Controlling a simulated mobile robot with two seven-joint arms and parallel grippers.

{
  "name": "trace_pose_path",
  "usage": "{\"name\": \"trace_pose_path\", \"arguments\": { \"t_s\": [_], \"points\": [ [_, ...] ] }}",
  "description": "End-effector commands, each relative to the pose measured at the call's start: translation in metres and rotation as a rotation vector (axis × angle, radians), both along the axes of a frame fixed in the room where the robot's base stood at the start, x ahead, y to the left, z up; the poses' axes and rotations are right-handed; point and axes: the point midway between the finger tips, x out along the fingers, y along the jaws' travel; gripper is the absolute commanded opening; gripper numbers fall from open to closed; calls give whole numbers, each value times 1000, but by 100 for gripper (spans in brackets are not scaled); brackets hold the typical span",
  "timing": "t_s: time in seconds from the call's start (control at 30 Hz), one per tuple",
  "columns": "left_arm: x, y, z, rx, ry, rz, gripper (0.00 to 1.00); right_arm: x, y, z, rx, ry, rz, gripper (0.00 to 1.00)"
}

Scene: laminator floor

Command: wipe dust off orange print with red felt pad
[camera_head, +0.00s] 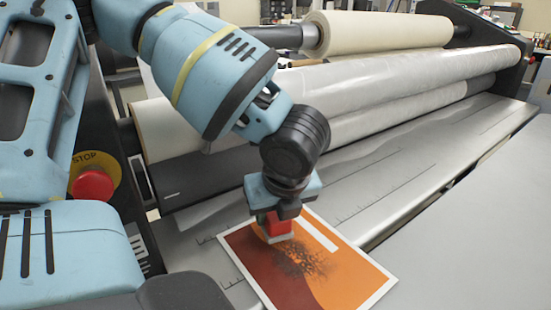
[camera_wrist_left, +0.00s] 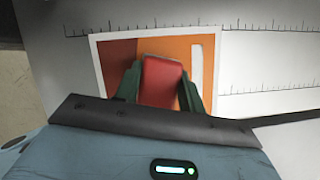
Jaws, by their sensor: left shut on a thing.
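The orange print (camera_head: 350,269) lies on the grey metal bed, with a white border, a dark red area, a white bar and a dark, tree-like patch. My left gripper (camera_head: 277,222) is over the upper left part of the print, pointing down. It is shut on the red felt pad (camera_head: 277,227), which has a pale underside at or very near the print's surface; I cannot tell if it touches. In the left wrist view the red pad (camera_wrist_left: 162,82) sits between the two fingers and hides part of the print (camera_wrist_left: 118,55). My right gripper is not in view.
The grey bed (camera_head: 410,170) has ruler marks and runs below the laminator's long rollers (camera_head: 370,95). A cream roll (camera_head: 380,32) is behind them. A red stop button (camera_head: 92,184) is at the left. A grey surface (camera_head: 480,235) at right is clear.

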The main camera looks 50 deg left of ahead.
Motion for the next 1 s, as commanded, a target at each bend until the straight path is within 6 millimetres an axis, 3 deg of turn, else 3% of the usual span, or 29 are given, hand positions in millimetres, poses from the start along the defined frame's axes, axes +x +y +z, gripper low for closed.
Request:
{"name": "trace_pose_path", "arguments": {
  "t_s": [1.0],
  "points": [
    [0, 0, -18, 0, 1, 0, 11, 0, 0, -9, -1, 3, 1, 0]
  ]
}}
